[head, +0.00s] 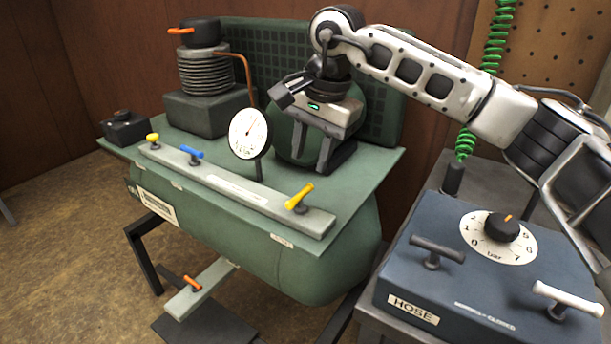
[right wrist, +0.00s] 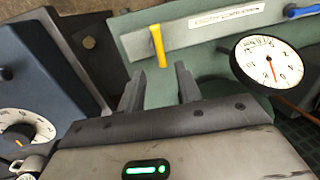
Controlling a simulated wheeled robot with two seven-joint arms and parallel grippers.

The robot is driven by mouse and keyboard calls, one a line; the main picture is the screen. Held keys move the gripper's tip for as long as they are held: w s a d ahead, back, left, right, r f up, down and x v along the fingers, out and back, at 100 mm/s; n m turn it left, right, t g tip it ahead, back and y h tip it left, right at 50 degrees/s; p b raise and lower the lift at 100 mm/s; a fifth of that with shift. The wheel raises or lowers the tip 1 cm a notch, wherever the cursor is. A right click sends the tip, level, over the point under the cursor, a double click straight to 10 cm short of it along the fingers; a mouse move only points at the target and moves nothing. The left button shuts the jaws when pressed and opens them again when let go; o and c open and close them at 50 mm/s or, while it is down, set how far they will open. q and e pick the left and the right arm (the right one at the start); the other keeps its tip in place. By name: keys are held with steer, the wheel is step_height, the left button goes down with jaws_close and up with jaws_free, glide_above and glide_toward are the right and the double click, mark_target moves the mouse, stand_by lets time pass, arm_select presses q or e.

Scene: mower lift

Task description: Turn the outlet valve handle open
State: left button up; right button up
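A yellow lever handle (head: 299,196) sits at the right end of the grey strip (head: 240,192) on the front of the green compressor. It also shows in the right wrist view (right wrist: 158,45), beyond the gap between my fingertips and lying roughly in line with it. A blue handle (head: 191,152) and a small yellow knob (head: 152,138) are farther left on the strip. The labels are too small to read, so I cannot tell which is the outlet valve. My right gripper (head: 311,163) is open and empty, above and behind the yellow handle, apart from it. My left gripper is out of view.
A round gauge (head: 249,133) stands left of my right gripper. The finned pump (head: 204,75) is at the back left. A blue hose box (head: 480,275) with a dial, a dark handle (head: 437,248) and a white handle (head: 567,298) stands at the right. An orange handle (head: 192,283) sits below.

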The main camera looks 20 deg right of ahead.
step_height(320, 180, up, 7)
steer(key=s, duration=0.1)
steer(key=shift+d+r, duration=0.2)
steer(key=shift+d, duration=0.25)
